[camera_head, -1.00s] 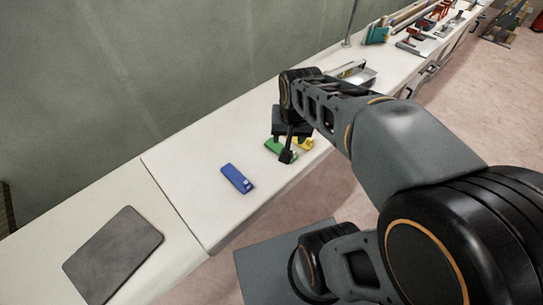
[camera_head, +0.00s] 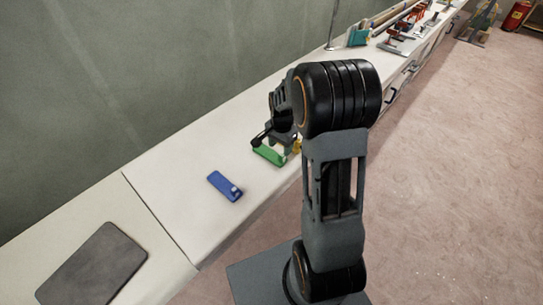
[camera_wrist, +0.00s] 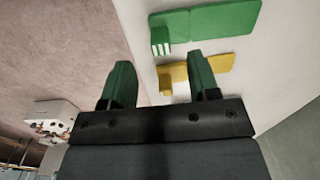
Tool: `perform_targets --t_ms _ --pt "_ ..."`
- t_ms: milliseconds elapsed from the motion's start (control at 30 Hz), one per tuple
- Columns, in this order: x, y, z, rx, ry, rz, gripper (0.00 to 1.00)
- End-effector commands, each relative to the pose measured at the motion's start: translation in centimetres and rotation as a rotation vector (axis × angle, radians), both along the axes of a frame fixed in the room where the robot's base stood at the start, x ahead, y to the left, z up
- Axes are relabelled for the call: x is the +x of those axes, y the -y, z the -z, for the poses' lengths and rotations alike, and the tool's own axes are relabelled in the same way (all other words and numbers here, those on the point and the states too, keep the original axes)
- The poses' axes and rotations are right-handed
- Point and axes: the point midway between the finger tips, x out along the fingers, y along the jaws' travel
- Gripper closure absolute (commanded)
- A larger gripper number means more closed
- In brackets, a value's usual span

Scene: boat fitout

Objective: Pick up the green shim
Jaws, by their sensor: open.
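The green shim (camera_head: 268,155) lies flat on the white bench top, with its near end showing below my gripper. In the wrist view the green shim (camera_wrist: 222,19) is a flat plate with a small striped block at its left end, at the top of the picture beyond my fingertips. My gripper (camera_head: 276,141) is over the bench beside the green shim. In the wrist view my gripper (camera_wrist: 160,78) is open with nothing held. A yellow shim (camera_wrist: 215,66) lies between the green shim and my gripper, partly covered by the right finger.
The yellow shim is partly hidden in the head view (camera_head: 297,146). A blue shim (camera_head: 224,186) lies nearer on the bench, with clear bench around it. A dark grey mat (camera_head: 92,265) lies at lower left. Tools and clamps (camera_head: 398,42) stand farther along the bench. A wall runs behind.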

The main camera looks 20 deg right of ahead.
Motion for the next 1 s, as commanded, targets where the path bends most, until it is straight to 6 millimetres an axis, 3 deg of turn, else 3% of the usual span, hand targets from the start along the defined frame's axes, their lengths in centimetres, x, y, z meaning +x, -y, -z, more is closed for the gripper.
perform_targets --t_ms 267,600,933,1000 --pt "-0.1 0.0 1.7 0.0 -0.002 -0.001 0.45" --pt "0.0 0.2 5.8 0.0 -0.001 -0.001 0.45" --pt "0.0 0.2 6.4 0.0 0.0 -0.001 0.45" --pt "0.0 0.2 6.4 0.0 0.0 -0.001 0.5"
